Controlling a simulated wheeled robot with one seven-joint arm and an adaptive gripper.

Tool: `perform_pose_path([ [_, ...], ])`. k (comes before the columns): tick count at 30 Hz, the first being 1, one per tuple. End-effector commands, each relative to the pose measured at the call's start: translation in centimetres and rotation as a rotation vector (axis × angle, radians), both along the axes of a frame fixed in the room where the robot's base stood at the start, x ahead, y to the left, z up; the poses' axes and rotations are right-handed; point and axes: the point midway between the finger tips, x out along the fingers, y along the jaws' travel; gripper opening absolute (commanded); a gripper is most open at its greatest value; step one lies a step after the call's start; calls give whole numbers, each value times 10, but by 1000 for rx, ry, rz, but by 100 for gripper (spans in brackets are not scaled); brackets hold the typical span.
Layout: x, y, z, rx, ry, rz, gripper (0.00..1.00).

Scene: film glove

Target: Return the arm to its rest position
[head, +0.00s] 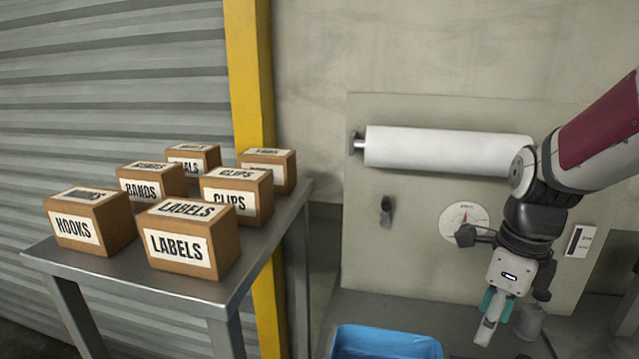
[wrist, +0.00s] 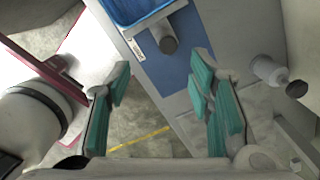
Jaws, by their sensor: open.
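My gripper (head: 492,312) hangs from the arm at the right of the head view, pointing down in front of the grey panel (head: 400,270). In the wrist view my gripper (wrist: 162,110) shows two teal-padded fingers spread wide apart, with nothing between them. Beyond the fingers the wrist view shows floor with a yellow line and a blue surface (wrist: 165,75). The arm is bent, its dark red link coming in from the upper right of the head view.
A grey table (head: 170,285) with several labelled cardboard boxes (head: 185,240) stands at the left. A white film roll (head: 440,148) and a dial (head: 458,215) are on the panel. A blue bin (head: 385,338) is at the bottom, left of the gripper. A yellow post (head: 250,80) rises behind the table.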

Motion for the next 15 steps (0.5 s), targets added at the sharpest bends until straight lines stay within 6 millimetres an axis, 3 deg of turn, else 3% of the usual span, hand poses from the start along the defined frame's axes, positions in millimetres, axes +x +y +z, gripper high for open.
perform_pose_path([
  [8,-31,39,43,-49,-156,736,48],
  [15,-63,66,70,-208,-253,1381,48],
])
